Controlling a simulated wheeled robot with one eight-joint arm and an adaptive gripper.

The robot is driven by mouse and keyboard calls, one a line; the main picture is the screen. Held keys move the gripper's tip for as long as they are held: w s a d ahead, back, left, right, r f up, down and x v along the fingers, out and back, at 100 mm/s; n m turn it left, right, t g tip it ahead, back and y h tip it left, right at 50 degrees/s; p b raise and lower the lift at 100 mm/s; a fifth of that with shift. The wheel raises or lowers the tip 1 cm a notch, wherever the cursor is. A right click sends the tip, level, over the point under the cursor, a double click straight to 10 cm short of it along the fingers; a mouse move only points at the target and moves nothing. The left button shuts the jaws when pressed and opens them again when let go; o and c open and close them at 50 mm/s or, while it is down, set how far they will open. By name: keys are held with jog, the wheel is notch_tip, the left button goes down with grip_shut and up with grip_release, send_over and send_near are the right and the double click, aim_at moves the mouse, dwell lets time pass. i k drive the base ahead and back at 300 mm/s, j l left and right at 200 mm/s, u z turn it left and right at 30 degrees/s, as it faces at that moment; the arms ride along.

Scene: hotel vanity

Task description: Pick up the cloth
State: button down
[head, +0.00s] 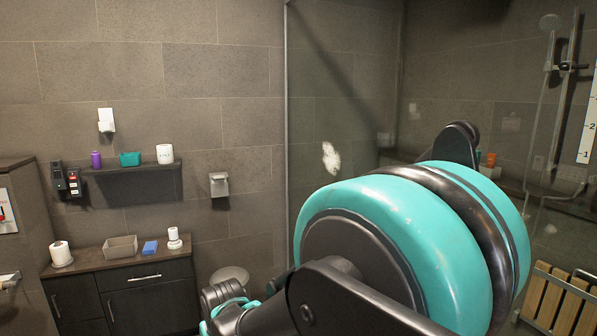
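I cannot tell for sure which thing is the cloth. A small blue block-shaped item (150,247), perhaps a folded cloth or a sponge, lies on the dark counter between a grey-beige bin and a white roll on a stand. A white, irregular patch (331,157) shows at the glass panel; whether it is fabric is unclear. My teal and black arm fills the lower right and middle foreground. My gripper's fingers do not show, so its opening and contents are hidden.
The dark counter (95,262) also carries a toilet roll (60,252) and the open bin (120,247). Above it, a wall shelf (130,184) holds a purple bottle (96,159), a teal box (129,159) and a white cup (165,154). A glass shower panel (305,120) stands right of the counter.

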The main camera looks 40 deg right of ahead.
aim_at(150, 248)
jog(key=i+j+z, duration=0.25)
jog(key=i+j, duration=0.5)
jog(key=i, duration=0.3)
jog(key=i+j+z, duration=0.2)
jog(key=i+j, duration=0.7)
jog(key=i, duration=0.05)
